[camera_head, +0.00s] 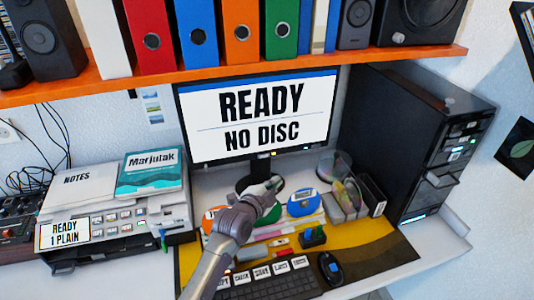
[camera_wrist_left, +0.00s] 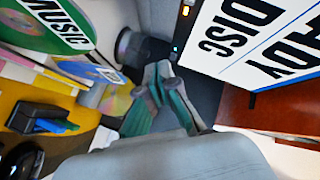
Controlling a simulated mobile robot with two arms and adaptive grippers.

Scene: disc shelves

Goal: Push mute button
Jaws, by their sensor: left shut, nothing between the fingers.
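I cannot make out a button marked mute in either view. The monitor (camera_head: 258,152) reads "READY NO DISC" and has small lit spots on its lower bezel; it also shows tilted in the left wrist view (camera_wrist_left: 215,62). My left gripper (camera_head: 275,183) is shut and empty, raised over the desk in front of the monitor's base. Its closed fingertips (camera_wrist_left: 166,80) show in the left wrist view, pointing at the dark base area below the screen and not visibly touching anything. My right gripper is not in view.
A keyboard (camera_head: 270,284) with labelled keys and a mouse (camera_head: 329,268) lie at the front. Disc cases, a blue disc pack (camera_head: 303,202) and a disc spindle (camera_head: 335,165) crowd the desk. A printer (camera_head: 125,217) stands left, a black tower (camera_head: 410,130) right. An orange shelf (camera_head: 270,67) hangs above.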

